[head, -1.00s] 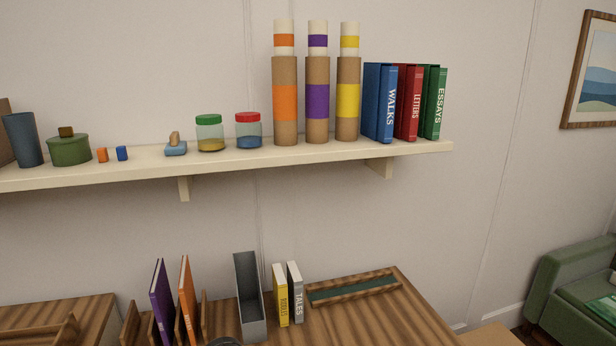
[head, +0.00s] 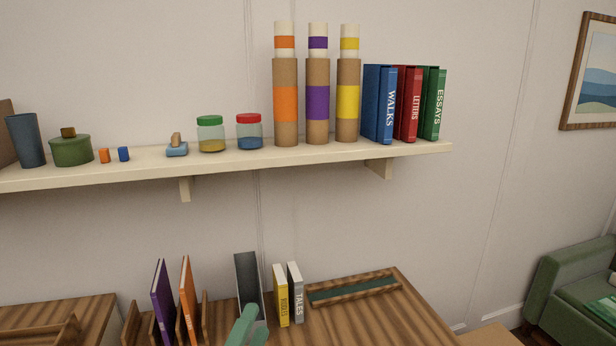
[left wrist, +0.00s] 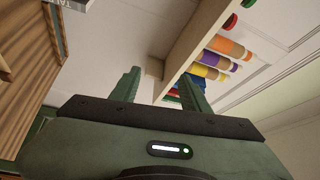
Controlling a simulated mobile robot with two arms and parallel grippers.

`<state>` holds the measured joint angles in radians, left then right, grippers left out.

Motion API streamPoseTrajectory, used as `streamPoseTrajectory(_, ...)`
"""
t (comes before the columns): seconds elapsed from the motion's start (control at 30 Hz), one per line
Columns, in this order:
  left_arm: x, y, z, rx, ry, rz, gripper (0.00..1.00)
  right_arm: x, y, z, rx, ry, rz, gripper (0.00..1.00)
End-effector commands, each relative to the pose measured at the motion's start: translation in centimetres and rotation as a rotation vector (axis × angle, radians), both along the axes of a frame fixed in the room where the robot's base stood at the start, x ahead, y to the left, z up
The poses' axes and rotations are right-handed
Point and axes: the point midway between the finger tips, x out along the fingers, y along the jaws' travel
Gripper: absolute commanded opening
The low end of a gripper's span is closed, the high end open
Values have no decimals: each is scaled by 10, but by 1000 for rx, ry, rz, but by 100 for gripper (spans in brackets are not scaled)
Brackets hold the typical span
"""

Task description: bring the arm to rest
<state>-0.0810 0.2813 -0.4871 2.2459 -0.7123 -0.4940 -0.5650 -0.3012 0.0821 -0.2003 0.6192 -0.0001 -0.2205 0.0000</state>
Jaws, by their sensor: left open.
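My left gripper (head: 246,322) shows as a green part at the bottom middle of the head view, in front of the grey upright holder (head: 245,275). In the left wrist view the two green fingers of my left gripper (left wrist: 159,86) stand apart with nothing between them. The wrist view looks up past the fingers toward the shelf (left wrist: 190,40) and its tubes. My right gripper is in neither view.
Above, the wall shelf (head: 330,160) holds jars, banded tubes and several binders. On the desk (head: 370,320) stand a purple book (head: 161,300), an orange book (head: 187,300), a yellow book (head: 281,297), a white book (head: 296,292) and a shallow tray (head: 355,287).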

Motion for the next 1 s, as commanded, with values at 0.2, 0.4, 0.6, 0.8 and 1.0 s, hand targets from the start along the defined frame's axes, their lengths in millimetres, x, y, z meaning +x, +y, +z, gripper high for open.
streamPoseTrajectory(0.2, -51, 85, -132, -499, 603, 328, 46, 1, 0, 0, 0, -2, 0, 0)
streamPoseTrajectory(0.4, -131, 109, -207, -771, 975, 566, 46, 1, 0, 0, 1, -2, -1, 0)
streamPoseTrajectory(0.6, -200, 114, -242, -921, 1218, 744, 46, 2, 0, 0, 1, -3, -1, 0)
streamPoseTrajectory(0.8, -244, 112, -271, -997, 1377, 868, 46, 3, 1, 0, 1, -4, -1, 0)
streamPoseTrajectory(1.0, -233, 110, -328, -982, 1393, 876, 46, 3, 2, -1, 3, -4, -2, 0)
